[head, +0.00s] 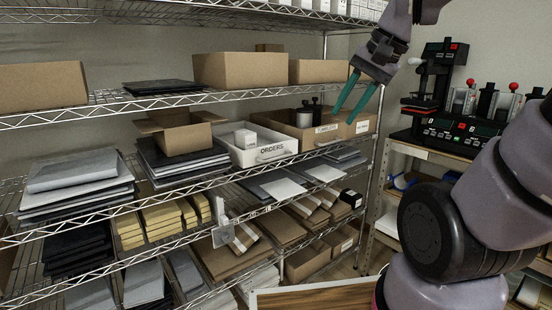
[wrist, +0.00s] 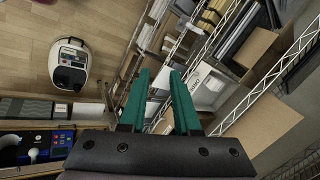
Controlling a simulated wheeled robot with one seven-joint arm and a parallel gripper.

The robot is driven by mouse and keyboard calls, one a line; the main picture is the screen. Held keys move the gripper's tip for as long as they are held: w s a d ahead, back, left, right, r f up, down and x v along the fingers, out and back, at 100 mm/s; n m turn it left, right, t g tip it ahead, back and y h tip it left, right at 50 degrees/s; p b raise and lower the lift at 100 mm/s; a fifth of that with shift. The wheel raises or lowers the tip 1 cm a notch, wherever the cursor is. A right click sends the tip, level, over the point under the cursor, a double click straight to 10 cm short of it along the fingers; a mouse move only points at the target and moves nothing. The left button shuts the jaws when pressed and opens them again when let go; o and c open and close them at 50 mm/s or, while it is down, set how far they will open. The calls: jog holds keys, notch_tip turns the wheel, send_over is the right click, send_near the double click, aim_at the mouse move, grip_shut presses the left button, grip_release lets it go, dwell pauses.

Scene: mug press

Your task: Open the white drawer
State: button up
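The white drawer (head: 262,149), labelled ORDERS, sits on the middle shelf of the wire rack, with a handle on its front and a small white box (head: 245,138) inside. It also shows in the wrist view (wrist: 207,88), beyond the right finger, which hides part of it. My gripper (head: 352,98) has two green fingers spread apart and empty. In the head view it is up and to the right of the drawer, in front of the rack's right end, clear of the drawer. The fingers also show apart in the wrist view (wrist: 161,78).
An open cardboard box (head: 180,134) stands left of the drawer, and cardboard bins (head: 310,131) stand to its right. The rack's right post (head: 378,150) is near my gripper. A bench with a press machine (head: 450,120) stands at the right. Floor (wrist: 110,35) shows in the wrist view.

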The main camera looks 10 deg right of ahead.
jog(key=w+a+f+m+g+y, duration=0.4)
jog(key=w+a+f+m+y, duration=0.1)
jog(key=w+a+m, duration=0.15)
jog(key=m+t+y, duration=0.5)
jog(key=m+y, duration=0.4)
jog(key=m, duration=1.1)
send_near(279, 158)
jog(key=s+a+r, duration=0.7)
jog(key=s+r, duration=0.1)
jog(key=w+d+f+m+t+h, duration=0.2)
jog(key=w+d+f+m+t, duration=0.3)
jog(key=f+m+t, duration=0.3)
jog(key=shift+m+g, duration=0.55)
jog(key=shift+g, duration=0.15)
jog(key=x, duration=0.7)
jog(key=f+x, duration=0.1)
jog(key=x, duration=0.2)
jog(key=shift+w+a, duration=0.15)
jog(key=shift+w, duration=0.05)
grip_shut()
